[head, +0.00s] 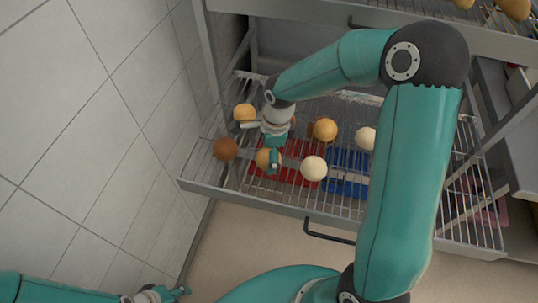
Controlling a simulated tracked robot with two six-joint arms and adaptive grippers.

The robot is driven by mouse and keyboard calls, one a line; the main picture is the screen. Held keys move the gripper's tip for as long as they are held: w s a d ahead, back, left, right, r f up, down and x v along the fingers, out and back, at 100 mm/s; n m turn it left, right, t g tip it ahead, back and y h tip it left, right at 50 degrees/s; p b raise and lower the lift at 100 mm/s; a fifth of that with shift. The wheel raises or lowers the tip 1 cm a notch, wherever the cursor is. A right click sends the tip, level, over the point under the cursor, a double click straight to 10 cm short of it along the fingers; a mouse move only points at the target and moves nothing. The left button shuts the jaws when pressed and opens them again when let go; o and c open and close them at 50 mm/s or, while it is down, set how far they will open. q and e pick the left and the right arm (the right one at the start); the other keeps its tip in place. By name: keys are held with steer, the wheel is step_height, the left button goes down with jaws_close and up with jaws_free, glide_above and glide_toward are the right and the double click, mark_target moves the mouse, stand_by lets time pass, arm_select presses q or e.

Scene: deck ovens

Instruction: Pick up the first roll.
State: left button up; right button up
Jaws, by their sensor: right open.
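Several round rolls lie on a wire rack (218,181). A golden roll (264,159) is right at my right gripper (273,160), partly covered by a finger. My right gripper is open and points down over it; I cannot tell whether it touches. A dark brown roll (225,149) lies to the left and a golden one (244,112) behind. A pale roll (313,169), another golden roll (325,129) and a second pale roll (366,138) lie to the right. Which roll is the first does not show. My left gripper (183,292) is low at the bottom left, away from the rack.
A red mat (287,176) and a blue mat (346,187) lie under the rolls. The rack's front bar has a dark handle (329,233). A tiled wall (90,120) stands close on the left. Another rack (355,15) with rolls is above.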

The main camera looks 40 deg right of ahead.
steer(key=c, duration=1.2)
steer(key=shift+o, duration=0.2)
steer(key=shift+r, duration=0.1)
